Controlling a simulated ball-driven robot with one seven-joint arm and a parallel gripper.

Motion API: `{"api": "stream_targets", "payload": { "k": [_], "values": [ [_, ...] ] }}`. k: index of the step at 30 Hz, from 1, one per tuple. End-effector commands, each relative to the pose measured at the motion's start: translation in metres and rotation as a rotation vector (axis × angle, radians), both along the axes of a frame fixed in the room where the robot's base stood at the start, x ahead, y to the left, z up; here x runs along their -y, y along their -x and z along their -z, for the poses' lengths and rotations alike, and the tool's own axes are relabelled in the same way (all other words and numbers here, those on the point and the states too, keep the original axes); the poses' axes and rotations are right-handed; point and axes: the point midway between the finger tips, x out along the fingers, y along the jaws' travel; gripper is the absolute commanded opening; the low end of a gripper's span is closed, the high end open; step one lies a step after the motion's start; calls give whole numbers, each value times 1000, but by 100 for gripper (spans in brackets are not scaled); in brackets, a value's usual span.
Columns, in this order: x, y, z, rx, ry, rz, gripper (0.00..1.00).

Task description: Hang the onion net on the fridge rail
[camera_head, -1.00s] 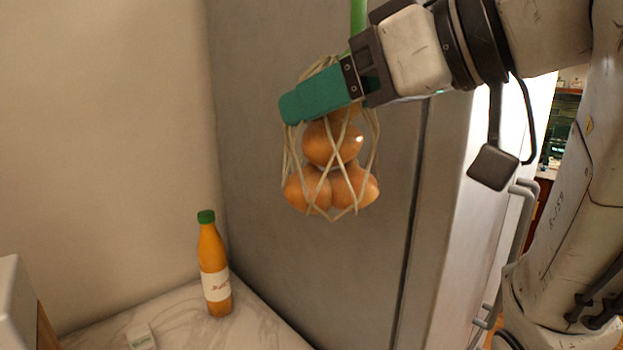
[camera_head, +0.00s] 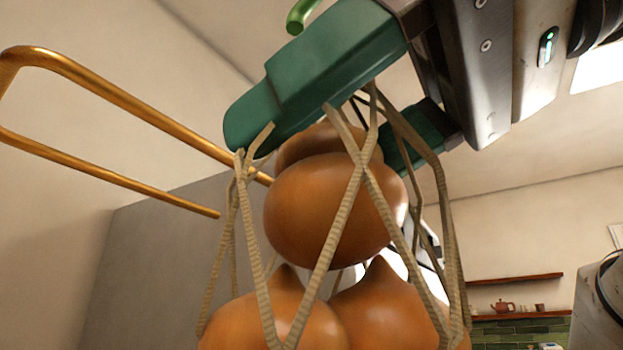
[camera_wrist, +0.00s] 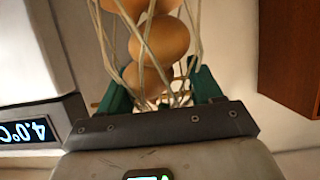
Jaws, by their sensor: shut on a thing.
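The onion net (camera_head: 341,222), a beige mesh with several orange-brown onions, hangs from my gripper (camera_head: 320,128) in the head view. The green fingers are shut on its upper part. A green hook end (camera_head: 302,14) shows just above the near finger; the rest of it is out of frame. The brass rail (camera_head: 110,95), a bent bar, is at the left, apart from the hook in the picture; its right part passes behind the finger and net. In the wrist view the net (camera_wrist: 158,38) extends beyond my gripper (camera_wrist: 160,88).
The grey fridge (camera_head: 150,255) stands behind the net. In the wrist view a lit temperature display (camera_wrist: 28,132) is at the left and a brown wooden unit (camera_wrist: 290,60) at the right. A shelf (camera_head: 515,279) with a teapot is far off at the right.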

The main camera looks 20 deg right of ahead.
Motion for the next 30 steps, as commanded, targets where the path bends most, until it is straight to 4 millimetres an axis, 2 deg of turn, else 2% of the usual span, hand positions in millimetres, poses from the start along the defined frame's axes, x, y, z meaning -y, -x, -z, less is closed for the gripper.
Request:
{"api": "stream_targets", "payload": {
  "k": [5, 30],
  "values": [
    [-3, -5, -2, 0, -4, 2, 0],
    [-36, -53, -2, -1, -3, 0, 0]
  ]
}}
